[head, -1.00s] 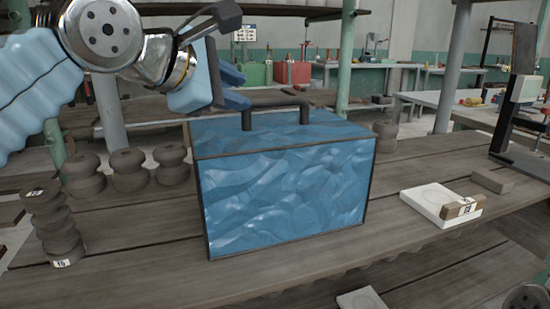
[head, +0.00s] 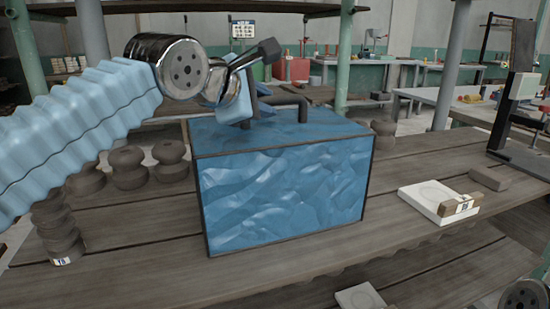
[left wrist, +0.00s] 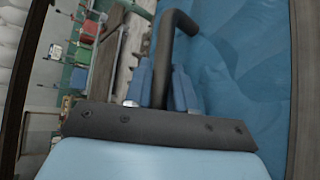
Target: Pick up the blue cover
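The blue cover (head: 285,197) is a box with rippled blue sides and dark edges, standing level on the wooden shelf (head: 150,270). A dark bent bar handle (head: 304,103) rises from its top; its left part is hidden behind my left gripper. My left gripper (head: 264,99) is at this handle, above the cover's top. In the left wrist view, the two blue fingers (left wrist: 163,88) lie closely on either side of the handle bar (left wrist: 180,20), and it fills the gap between them. The blue cover (left wrist: 240,60) fills the right of that view. My right gripper is not in view.
Several brown clay spools (head: 128,168) stand left of the cover. A stack of them (head: 58,230) is at the front left. A white slab (head: 440,203) with a small block lies to the right. A green post (head: 345,60) rises behind.

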